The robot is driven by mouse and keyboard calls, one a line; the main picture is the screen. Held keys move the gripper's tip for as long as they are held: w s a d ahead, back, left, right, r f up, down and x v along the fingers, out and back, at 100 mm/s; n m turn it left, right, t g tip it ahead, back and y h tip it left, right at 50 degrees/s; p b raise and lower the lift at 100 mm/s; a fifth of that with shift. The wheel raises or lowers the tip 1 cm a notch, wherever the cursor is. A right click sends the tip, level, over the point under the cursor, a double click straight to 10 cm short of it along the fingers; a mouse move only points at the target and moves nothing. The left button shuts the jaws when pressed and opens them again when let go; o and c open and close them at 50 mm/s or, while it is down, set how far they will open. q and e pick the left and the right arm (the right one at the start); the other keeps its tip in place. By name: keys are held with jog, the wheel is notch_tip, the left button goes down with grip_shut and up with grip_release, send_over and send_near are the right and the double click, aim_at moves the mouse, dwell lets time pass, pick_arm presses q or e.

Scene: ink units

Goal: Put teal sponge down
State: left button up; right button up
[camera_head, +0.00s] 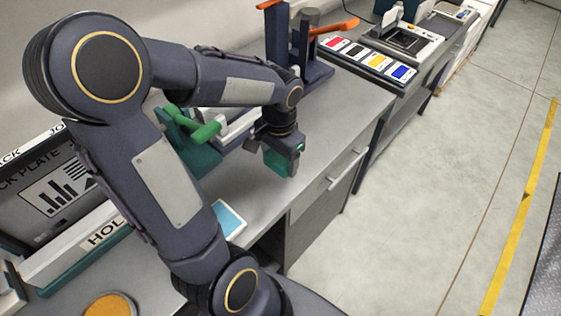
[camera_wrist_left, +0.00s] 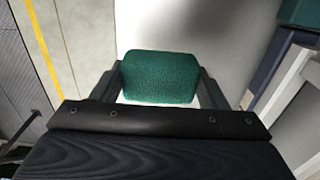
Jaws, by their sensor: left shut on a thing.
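The teal sponge (camera_wrist_left: 160,77) is a rounded block held between the two fingers of my left gripper (camera_wrist_left: 160,84) in the left wrist view. In the head view the sponge (camera_head: 278,160) shows below the left gripper (camera_head: 284,152), over the grey worktop (camera_head: 325,135) near its front edge. I cannot tell whether the sponge touches the worktop. My right gripper is not in view.
A teal device with a green handle (camera_head: 206,131) stands just left of the gripper. A blue and white card (camera_head: 230,218) lies on the worktop nearer to me. A panel of coloured ink squares (camera_head: 366,58) is farther back. Clear floor lies to the right.

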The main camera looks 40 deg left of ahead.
aim_at(280, 165)
pick_arm(q)
jog(key=shift+w+a+f, duration=0.25)
jog(key=shift+w+f, duration=0.1)
jog(key=shift+f, duration=0.2)
jog(key=shift+w+a+f, duration=0.2)
jog(key=shift+w+f, duration=0.15)
jog(key=shift+f, duration=0.15)
jog(key=f, duration=0.3)
jog(key=shift+w+a, duration=0.15)
jog(key=shift+w, duration=0.2)
jog(key=shift+f, duration=0.15)
jog(key=shift+f, duration=0.1)
jog(key=shift+f, duration=0.15)
jog(key=o, duration=1)
